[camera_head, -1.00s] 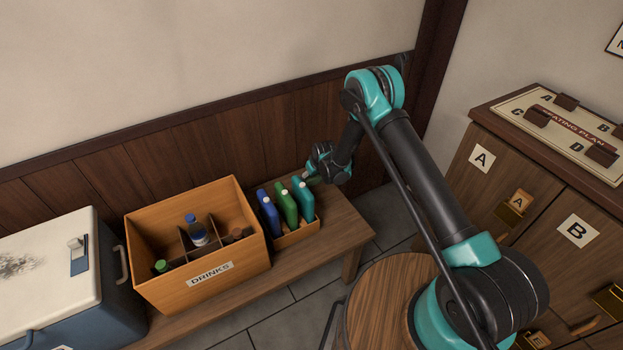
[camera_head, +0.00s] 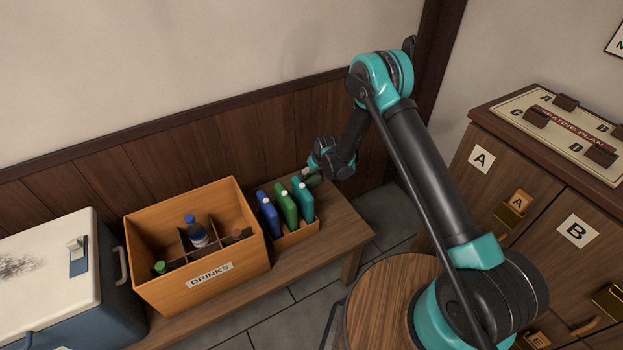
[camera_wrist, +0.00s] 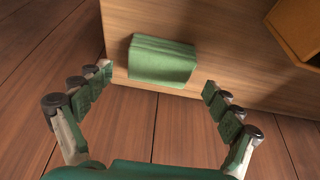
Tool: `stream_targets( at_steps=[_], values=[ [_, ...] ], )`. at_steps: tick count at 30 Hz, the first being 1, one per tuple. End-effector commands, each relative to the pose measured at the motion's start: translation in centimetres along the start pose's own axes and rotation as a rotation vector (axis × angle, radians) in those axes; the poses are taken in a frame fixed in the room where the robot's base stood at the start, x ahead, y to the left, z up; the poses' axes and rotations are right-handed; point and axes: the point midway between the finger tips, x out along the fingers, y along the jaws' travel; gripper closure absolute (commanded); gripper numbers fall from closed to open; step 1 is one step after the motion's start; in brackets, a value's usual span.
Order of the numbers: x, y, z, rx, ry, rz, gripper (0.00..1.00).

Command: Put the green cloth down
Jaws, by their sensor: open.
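The green cloth (camera_wrist: 162,61) is a folded rectangular pad lying flat on the wooden bench, close to the bench's edge along the planks in the wrist view. My gripper (camera_wrist: 157,82) is open and empty, with one finger on each side of the cloth in the picture. The fingers appear apart from the cloth. In the head view my gripper (camera_head: 308,173) is over the back of the bench, behind the bottles. A small green patch (camera_head: 314,180) shows beside it and is probably the cloth, partly hidden.
A small orange holder (camera_head: 297,235) with blue, green and teal bottles stands on the bench (camera_head: 345,232) in front of my gripper. A DRINKS crate (camera_head: 170,285) and a cooler (camera_head: 45,260) stand to the left. The panelled wall (camera_head: 240,140) is close behind.

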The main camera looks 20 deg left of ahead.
Motion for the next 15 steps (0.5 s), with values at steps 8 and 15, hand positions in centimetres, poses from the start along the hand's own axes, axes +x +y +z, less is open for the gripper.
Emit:
stream_targets(
  at_steps=[8, 15],
  values=[
    [-4.9, 0.0, 0.0, 0.000, 0.000, 0.000, 0.08],
    [-7.1, 0.0, 0.0, 0.000, 0.000, 0.000, 0.08]
  ],
)
